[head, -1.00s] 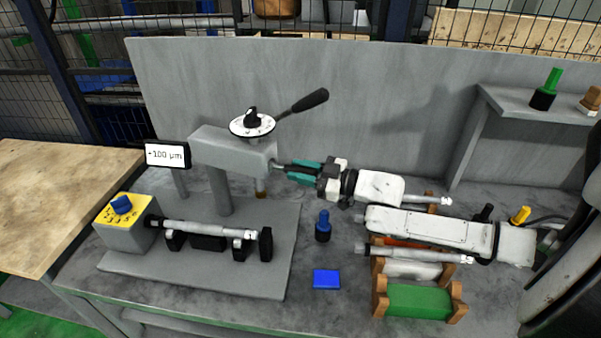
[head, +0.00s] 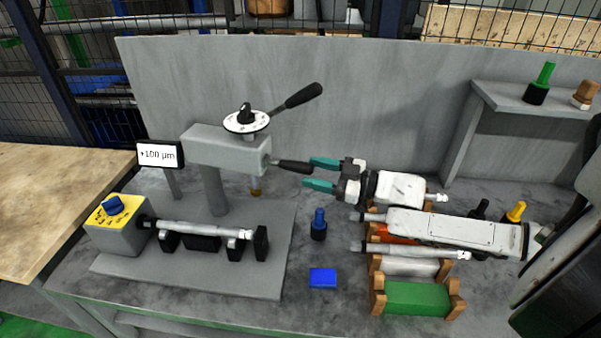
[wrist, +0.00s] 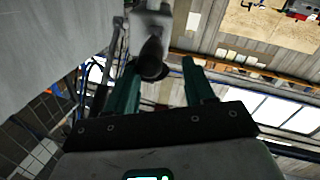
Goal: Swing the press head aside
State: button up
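The press head (head: 226,150) is a grey block on a post above the grey base plate, with a round white dial (head: 246,121) and a black-gripped lever on top. A dark handle (head: 291,167) sticks out of its right end. My gripper (head: 306,174) is open, its two teal fingers apart at the handle's tip, one on the far side and one on the near side. In the wrist view the handle (wrist: 152,62) shows end-on between the open fingers, seemingly touching neither. A shaft (head: 205,229) lies on supports below the head.
A display (head: 160,155) reads +100 µm. A blue-knobbed yellow control box (head: 117,222) stands at the left. A rack (head: 378,296) with shafts lies below my arm. A grey wall (head: 330,110) rises behind.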

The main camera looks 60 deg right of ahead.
jog(key=shift+s+d+b, duration=0.15)
jog(key=shift+s+b, duration=0.1)
jog(key=shift+s, duration=1.05)
jog(key=shift+s+d+b, duration=0.1)
jog(key=shift+s+b, duration=0.1)
jog(key=shift+s, duration=1.1)
